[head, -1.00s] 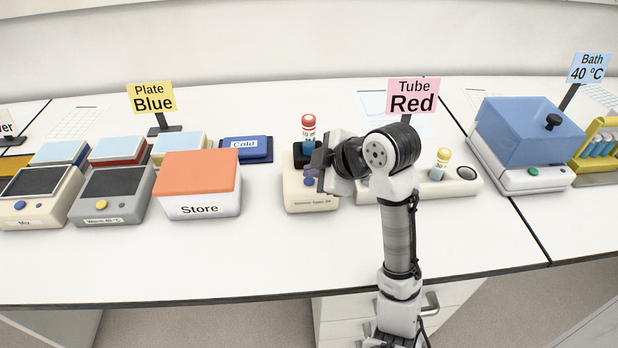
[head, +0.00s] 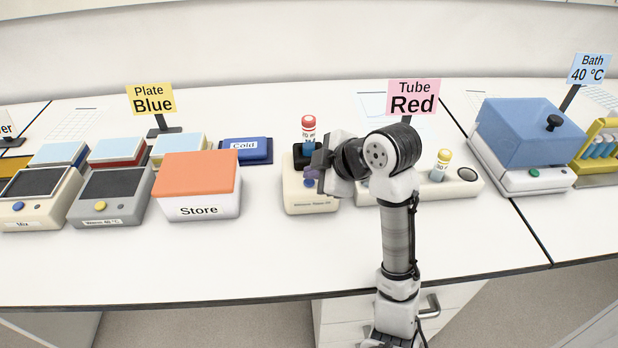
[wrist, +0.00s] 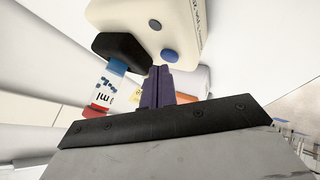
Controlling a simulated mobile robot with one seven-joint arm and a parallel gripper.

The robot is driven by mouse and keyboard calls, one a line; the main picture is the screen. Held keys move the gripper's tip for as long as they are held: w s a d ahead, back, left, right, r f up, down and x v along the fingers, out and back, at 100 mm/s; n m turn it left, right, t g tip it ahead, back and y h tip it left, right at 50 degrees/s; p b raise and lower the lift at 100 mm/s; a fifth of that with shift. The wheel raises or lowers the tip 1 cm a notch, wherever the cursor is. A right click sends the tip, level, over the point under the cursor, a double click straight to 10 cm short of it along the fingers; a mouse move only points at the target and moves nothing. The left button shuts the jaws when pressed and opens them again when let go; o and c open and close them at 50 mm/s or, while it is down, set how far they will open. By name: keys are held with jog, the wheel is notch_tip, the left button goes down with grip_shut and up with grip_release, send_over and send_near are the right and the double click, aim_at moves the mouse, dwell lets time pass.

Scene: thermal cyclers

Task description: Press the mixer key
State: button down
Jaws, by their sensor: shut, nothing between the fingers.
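A cream mixer unit (head: 312,204) stands on the bench with a black holder (head: 303,157) at its back. A red-capped tube (head: 308,129) stands upright in the holder. A round blue key (head: 309,184) is on the unit's top, in front of the holder. The gripper (head: 311,173) partly hides the unit in the head view.
An orange-topped Store box (head: 197,208) stands left of the mixer. A white rack with a yellow-capped tube (head: 441,165) is to the right, partly behind my arm. A blue-lidded bath (head: 529,132) is farther right. The bench front is clear.

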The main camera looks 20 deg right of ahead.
notch_tip(320, 180, up, 6)
jog(key=p, duration=0.4)
dwell(0.5)
